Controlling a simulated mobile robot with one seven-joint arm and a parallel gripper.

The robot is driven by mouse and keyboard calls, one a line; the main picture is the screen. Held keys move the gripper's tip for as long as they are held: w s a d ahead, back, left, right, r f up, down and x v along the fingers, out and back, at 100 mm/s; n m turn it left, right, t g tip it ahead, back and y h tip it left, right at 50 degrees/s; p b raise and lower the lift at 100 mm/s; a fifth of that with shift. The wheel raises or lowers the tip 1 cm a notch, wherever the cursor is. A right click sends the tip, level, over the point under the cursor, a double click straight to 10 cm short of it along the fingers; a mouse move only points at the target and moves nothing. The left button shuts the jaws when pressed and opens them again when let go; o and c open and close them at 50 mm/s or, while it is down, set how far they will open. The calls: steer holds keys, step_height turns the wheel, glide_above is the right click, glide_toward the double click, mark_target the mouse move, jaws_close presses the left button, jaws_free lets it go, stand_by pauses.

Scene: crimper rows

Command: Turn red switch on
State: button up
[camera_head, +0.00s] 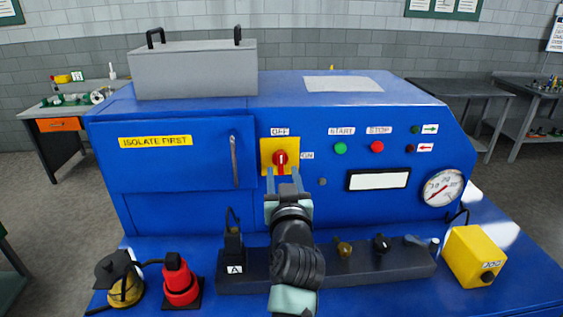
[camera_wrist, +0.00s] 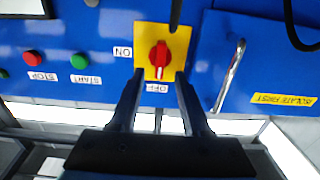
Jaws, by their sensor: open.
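The red switch (camera_head: 280,158) is a rotary knob on a yellow plate (camera_head: 267,146) on the blue machine's front. An OFF label (camera_head: 280,132) is above it and an ON label (camera_head: 307,155) to its right. The white pointer mark on the knob faces OFF. The wrist view shows the switch (camera_wrist: 159,55) upside down, with OFF below it. My gripper (camera_head: 284,174) is open and empty in front of and just below the knob. In the wrist view its two fingers (camera_wrist: 159,76) point at the plate, one toward each side of the knob; contact is not visible.
Green START (camera_head: 340,148) and red STOP (camera_head: 377,147) buttons are to the right, with a gauge (camera_head: 443,187) beyond. A door handle (camera_head: 235,160) stands left. Below are a dark strip (camera_head: 410,264) with fittings, a red device (camera_head: 180,282) and a yellow box (camera_head: 474,256).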

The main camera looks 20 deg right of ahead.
mark_target(281, 163)
steer(key=shift+x, duration=1.95)
jaws_close()
